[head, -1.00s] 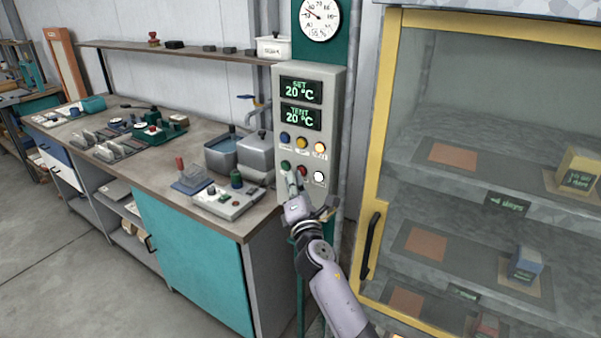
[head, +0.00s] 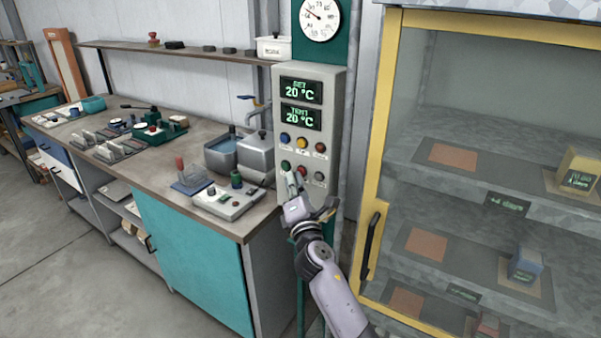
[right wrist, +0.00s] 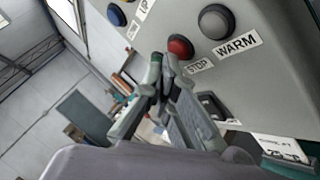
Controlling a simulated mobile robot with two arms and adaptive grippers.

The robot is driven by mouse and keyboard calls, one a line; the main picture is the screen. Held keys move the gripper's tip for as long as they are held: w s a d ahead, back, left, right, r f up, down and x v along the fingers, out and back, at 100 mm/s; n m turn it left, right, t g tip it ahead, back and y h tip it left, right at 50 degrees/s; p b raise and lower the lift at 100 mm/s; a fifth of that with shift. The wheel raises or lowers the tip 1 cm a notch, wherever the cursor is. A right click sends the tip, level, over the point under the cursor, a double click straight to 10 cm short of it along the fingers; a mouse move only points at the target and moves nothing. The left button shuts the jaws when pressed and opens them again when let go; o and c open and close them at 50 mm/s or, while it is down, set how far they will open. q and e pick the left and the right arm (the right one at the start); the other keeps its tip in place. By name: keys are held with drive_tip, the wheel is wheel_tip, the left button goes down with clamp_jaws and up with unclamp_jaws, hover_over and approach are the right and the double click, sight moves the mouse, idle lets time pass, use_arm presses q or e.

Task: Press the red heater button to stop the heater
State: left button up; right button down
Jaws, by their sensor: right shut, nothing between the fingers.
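The grey control box (head: 335,100) stands upright on the wall, with SET and TENT displays both reading 20 °C. The red button (head: 302,171) is in its lower row, between a green button (head: 285,166) and a grey one (head: 319,177). In the right wrist view the red button (right wrist: 181,47) is labelled STOP, and the grey button (right wrist: 215,21) WARM. My right gripper (head: 293,179) is shut and empty, its tips (right wrist: 163,60) right beside the red button. I cannot tell whether they touch it. My left gripper is out of view.
A workbench (head: 150,180) with trays, tools and grey tanks (head: 255,152) stands left of the box. A glass-fronted cabinet with a yellow frame (head: 385,110) and dark handle (head: 372,240) stands close on the right. A round gauge (head: 320,18) hangs above the box.

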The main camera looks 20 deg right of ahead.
drive_tip(key=shift+s+a, duration=0.3)
drive_tip(key=shift+a, duration=0.05)
drive_tip(key=shift+a, duration=0.1)
drive_tip(key=shift+s+a, duration=0.8)
drive_tip(key=shift+a, duration=0.15)
drive_tip(key=shift+s+a, duration=0.75)
drive_tip(key=shift+a, duration=0.2)
drive_tip(key=s+f+m+g+y+b, duration=0.1)
drive_tip(key=s+f+m+g, duration=0.3)
drive_tip(key=f, duration=1.1)
drive_tip(key=s+f+m+g+y, duration=0.1)
drive_tip(key=s+f+m+g, duration=0.35)
drive_tip(key=f, duration=1.05)
drive_tip(key=s+f+g+b, duration=0.1)
drive_tip(key=s+f, duration=0.5)
drive_tip(key=f, duration=0.9)
drive_tip(key=s+d+f+m+g, duration=0.2)
drive_tip(key=s+f+m+g, duration=0.3)
drive_tip(key=s+f, duration=1.3)
drive_tip(key=s+d+f+m+g, duration=0.1)
drive_tip(key=s+f+m+g, duration=0.1)
drive_tip(key=s, duration=1.1)
drive_tip(key=s+d+f+m+g, duration=0.2)
drive_tip(key=s+f+m+g, duration=0.1)
drive_tip(key=s, duration=1)
drive_tip(key=shift+s+d+f+m+y+b, duration=0.2)
drive_tip(key=shift+s+f+m+y+b, duration=0.2)
drive_tip(key=shift+f+m, duration=0.5)
